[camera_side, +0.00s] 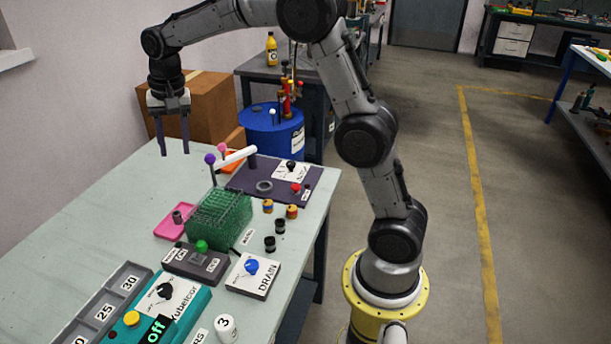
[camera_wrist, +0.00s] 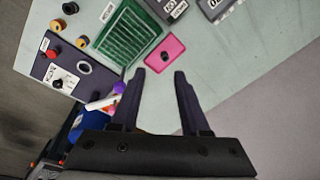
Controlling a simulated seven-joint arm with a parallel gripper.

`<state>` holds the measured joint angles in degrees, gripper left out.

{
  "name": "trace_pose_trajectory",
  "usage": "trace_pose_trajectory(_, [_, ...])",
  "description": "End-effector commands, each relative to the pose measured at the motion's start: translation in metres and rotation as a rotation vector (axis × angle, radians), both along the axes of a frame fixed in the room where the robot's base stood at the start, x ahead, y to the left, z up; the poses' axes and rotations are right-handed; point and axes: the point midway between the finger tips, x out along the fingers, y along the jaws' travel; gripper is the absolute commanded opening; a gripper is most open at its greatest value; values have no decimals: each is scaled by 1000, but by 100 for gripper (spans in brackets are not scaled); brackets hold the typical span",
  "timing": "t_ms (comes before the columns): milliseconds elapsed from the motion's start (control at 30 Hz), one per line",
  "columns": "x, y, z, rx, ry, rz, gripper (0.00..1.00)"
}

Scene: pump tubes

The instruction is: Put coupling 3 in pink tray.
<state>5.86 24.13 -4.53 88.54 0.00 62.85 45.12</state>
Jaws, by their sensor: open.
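The pink tray (camera_side: 166,230) lies on the table left of the green rack; it also shows in the wrist view (camera_wrist: 176,45). A small grey hollow piece (camera_side: 177,217) stands in it, seen also in the wrist view (camera_wrist: 164,57). A white round piece marked "3" (camera_side: 226,328) stands at the near table edge; I cannot tell whether it is coupling 3. Small banded pieces, blue-yellow (camera_side: 268,206) and red-yellow (camera_side: 292,211), and two black ones (camera_side: 270,243) stand right of the rack. My gripper (camera_side: 174,152) is open and empty, high above the table's far end; its fingers show in the wrist view (camera_wrist: 159,74).
The green rack (camera_side: 219,218) stands mid-table. Control boxes and a grey numbered tray (camera_side: 85,312) fill the near side. The left table strip is clear.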

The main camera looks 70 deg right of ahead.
Motion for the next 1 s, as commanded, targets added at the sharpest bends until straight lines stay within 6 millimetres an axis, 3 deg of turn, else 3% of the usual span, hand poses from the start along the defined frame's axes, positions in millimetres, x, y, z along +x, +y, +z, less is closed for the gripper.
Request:
trace_pose_trajectory(33, [-20,5,17,-10,-24,50,45])
trace_pose_trajectory(200, [-85,20,50,-49,-88,227,45])
trace_pose_trajectory(400, [-164,34,65,-106,-162,429,45])
trace_pose_trajectory(567, [-227,42,61,-161,-219,589,45])
trace_pose_trajectory(700, [-273,46,46,-210,-263,715,45])
trace_pose_trajectory(833, [-301,48,31,-246,-290,798,45])
trace_pose_trajectory(1000, [-316,49,21,-268,-306,848,45])
